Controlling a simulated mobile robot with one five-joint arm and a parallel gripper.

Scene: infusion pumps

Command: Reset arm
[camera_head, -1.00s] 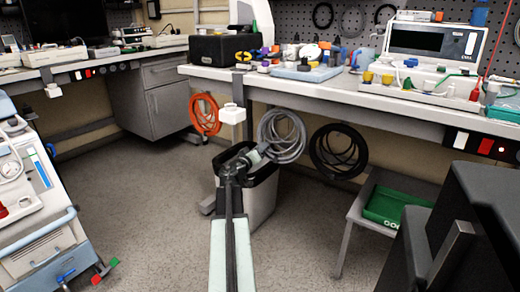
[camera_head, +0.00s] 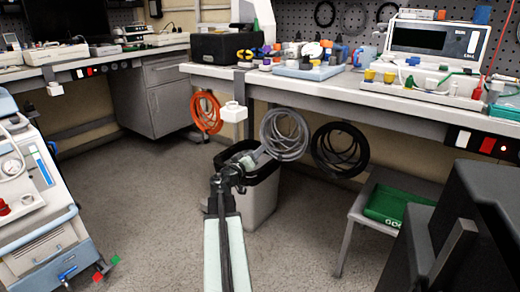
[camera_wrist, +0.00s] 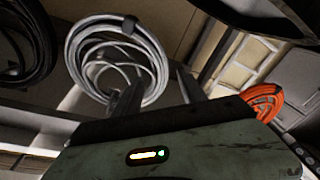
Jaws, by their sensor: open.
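My gripper (camera_head: 262,152) shows small in the head view, at the end of my arm. It is in front of the workbench, in line with the black-rimmed grey bin and left of the grey cable coil (camera_head: 285,135). In the wrist view the two fingers of my gripper (camera_wrist: 157,92) stand apart, with nothing seen between them. The grey coil (camera_wrist: 115,60) hangs beyond them there, upper left. No object is seen held.
The bin (camera_head: 262,210) stands on the floor beside my arm. The workbench (camera_head: 340,92) carries a pump and several small parts. An orange coil (camera_head: 206,112) and a black coil (camera_head: 340,150) hang below it. A green tray (camera_head: 395,208) lies on a low stand. Floor at left is open.

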